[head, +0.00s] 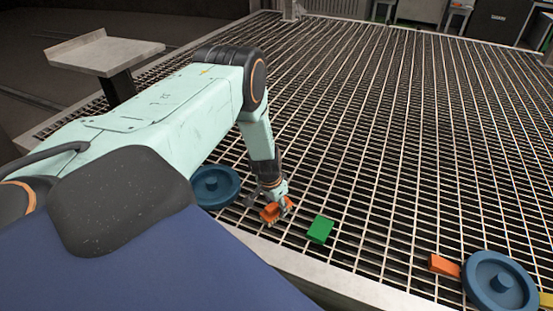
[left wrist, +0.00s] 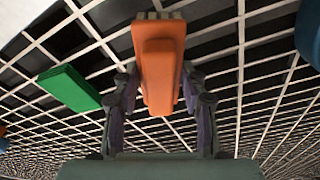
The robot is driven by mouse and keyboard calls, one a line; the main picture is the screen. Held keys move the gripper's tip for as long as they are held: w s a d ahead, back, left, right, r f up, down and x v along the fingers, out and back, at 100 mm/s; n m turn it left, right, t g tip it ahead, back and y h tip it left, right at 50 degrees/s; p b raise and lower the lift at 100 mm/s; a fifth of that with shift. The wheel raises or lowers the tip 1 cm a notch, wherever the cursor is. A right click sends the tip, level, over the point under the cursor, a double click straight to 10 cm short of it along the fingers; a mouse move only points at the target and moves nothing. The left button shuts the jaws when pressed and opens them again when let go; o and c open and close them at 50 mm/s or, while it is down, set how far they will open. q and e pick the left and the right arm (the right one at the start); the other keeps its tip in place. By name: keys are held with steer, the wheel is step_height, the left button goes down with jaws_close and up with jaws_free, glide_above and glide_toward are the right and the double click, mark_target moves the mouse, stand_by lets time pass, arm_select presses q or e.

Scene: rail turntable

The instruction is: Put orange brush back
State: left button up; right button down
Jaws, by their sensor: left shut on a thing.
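An orange brush (head: 272,212) is in my left gripper (head: 278,199), low over the metal grating or touching it; I cannot tell which. In the left wrist view the orange brush (left wrist: 160,62) lies lengthwise between the two fingers of my left gripper (left wrist: 160,95), which are shut on its sides. Pale bristle tufts show at its far end. A second orange piece (head: 444,265) lies on the grating at the lower right, against a blue wheel-shaped disc. My right gripper is not in view.
A green block (head: 320,229) lies on the grating just right of my left gripper; it also shows in the left wrist view (left wrist: 69,88). Blue discs lie at left (head: 215,186) and lower right (head: 499,283). A yellow piece (head: 546,299) is at the right edge. The grating (head: 400,130) beyond is clear.

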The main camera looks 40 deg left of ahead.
mark_target(272, 206)
arm_select(q)
steer(key=shift+f, duration=0.1)
steer(key=o, duration=1)
step_height(272, 206, up, 12)
steer(key=s+p, duration=0.2)
steer(key=p, duration=0.7)
steer(key=s+d+f, duration=0.2)
steer(key=s+d, duration=0.5)
steer(key=d, duration=0.2)
steer(key=s+d+r, duration=0.1)
steer(key=s+d, duration=0.2)
steer(key=s, duration=0.4)
steer(key=s+d+r+n+g, duration=0.1)
steer(key=s+d+r, duration=0.1)
steer(key=s, duration=0.5)
steer(key=s+d+r+g, duration=0.1)
steer(key=s+d+r, duration=0.1)
steer(key=s+d, duration=0.3)
steer(key=shift+s+r, duration=0.2)
steer(key=shift+s, duration=1.4)
